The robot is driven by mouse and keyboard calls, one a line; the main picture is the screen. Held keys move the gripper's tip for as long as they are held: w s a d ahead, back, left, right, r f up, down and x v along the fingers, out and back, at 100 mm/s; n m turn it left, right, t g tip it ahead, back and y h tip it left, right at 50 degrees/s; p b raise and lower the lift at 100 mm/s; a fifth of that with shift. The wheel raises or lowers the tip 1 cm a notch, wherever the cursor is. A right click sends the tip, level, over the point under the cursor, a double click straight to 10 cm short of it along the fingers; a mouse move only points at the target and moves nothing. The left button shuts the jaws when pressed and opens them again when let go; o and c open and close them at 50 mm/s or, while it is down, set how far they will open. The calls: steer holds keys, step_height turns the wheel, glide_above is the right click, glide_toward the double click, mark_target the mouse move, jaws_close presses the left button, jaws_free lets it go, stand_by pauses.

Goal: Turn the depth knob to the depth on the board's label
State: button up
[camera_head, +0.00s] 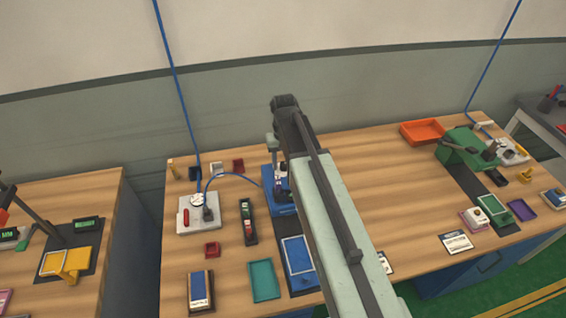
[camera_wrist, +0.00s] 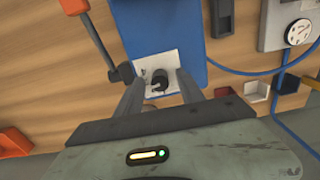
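In the wrist view a dark round knob (camera_wrist: 158,80) sits on a white plate (camera_wrist: 172,62) on a blue machine (camera_wrist: 160,25). My gripper (camera_wrist: 158,86) is open, with one finger on each side of the knob; I cannot tell whether either finger touches it. In the head view the blue machine (camera_head: 284,208) stands mid-table, partly hidden by my arm, and the knob cannot be made out. A blue tray-like piece (camera_head: 299,256) lies in front of it. A white card (camera_head: 386,263) is partly covered by my arm. No depth label is readable.
A red-handled lever (camera_wrist: 88,35) stands close left of the fingers in the wrist view. On the table are a grey box with a dial (camera_head: 197,214), a teal tray (camera_head: 264,280), an orange tray (camera_head: 422,131) and a green machine (camera_head: 462,150).

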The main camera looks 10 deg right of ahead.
mark_target(284, 164)
step_height(284, 164, up, 8)
steer(key=p, duration=0.7)
steer(key=shift+f+p, duration=0.1)
steer(key=shift+p, duration=0.3)
